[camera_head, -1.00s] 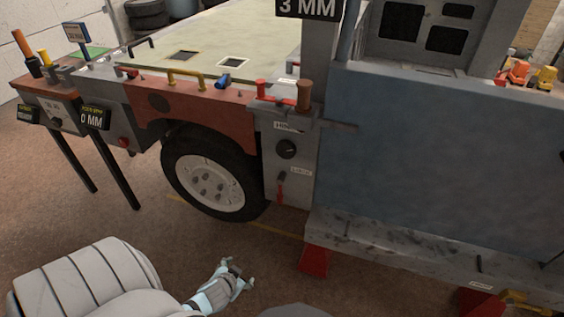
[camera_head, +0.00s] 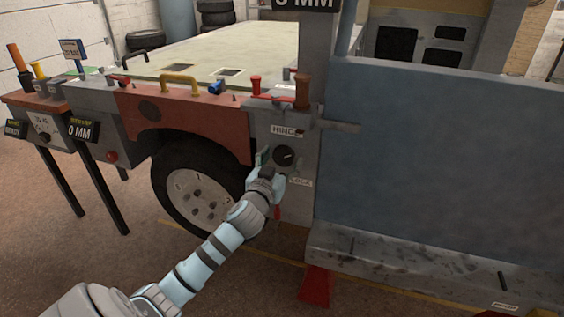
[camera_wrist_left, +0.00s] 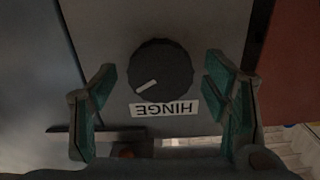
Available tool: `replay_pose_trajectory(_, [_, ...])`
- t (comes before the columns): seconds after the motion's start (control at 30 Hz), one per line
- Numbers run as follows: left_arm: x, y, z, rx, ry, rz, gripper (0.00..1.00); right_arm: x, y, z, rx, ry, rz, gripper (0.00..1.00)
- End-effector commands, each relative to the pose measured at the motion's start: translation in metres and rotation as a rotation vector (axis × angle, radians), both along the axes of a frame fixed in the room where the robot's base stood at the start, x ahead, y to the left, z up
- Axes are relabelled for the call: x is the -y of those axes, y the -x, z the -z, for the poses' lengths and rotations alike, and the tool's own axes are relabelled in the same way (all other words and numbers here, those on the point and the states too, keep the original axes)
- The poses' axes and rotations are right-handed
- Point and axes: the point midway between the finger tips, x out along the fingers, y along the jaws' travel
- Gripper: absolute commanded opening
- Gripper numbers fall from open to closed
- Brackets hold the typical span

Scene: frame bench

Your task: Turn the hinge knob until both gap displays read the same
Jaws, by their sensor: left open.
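The black hinge knob (camera_head: 284,156) sits on the grey post below the HINGE label (camera_head: 286,130). In the left wrist view the knob (camera_wrist_left: 160,69) has a white pointer line and lies between and beyond the fingers. My left gripper (camera_head: 270,164) is open at the knob; its fingers (camera_wrist_left: 160,95) stand apart on both sides without visible contact. One gap display (camera_head: 303,4) at the top edge reads 0 MM, partly cut off. Another display (camera_head: 82,131) at the left also shows 0 MM. My right gripper is not in view.
A LOCK label (camera_head: 300,182) and a red lever (camera_head: 278,211) sit below the knob, partly behind my gripper. The blue door panel (camera_head: 430,160) stands close on the right. A wheel (camera_head: 200,195) is at the left. Red clamps (camera_head: 270,95) sit on top of the post.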

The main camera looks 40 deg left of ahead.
Motion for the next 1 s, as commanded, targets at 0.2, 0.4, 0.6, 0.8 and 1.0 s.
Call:
replay_pose_trajectory(0.2, [-0.0018,-0.0058,-0.0002,0.000,0.000,0.000,0.69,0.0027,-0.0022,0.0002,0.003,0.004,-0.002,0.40])
replay_pose_trajectory(0.4, [-0.0017,-0.0055,-0.0002,0.000,0.000,0.000,0.55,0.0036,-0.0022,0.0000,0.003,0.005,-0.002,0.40])
replay_pose_trajectory(0.6, [-0.0016,-0.0055,-0.0001,0.000,0.000,0.001,0.23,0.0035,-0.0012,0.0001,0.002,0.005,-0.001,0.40])
replay_pose_trajectory(0.8, [-0.0015,-0.0054,-0.0002,-0.003,-0.006,0.001,0.21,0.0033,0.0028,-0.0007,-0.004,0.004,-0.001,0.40])
replay_pose_trajectory(1.0, [-0.0014,-0.0054,-0.0011,-0.020,-0.053,0.001,0.21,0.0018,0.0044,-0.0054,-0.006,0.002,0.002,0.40])
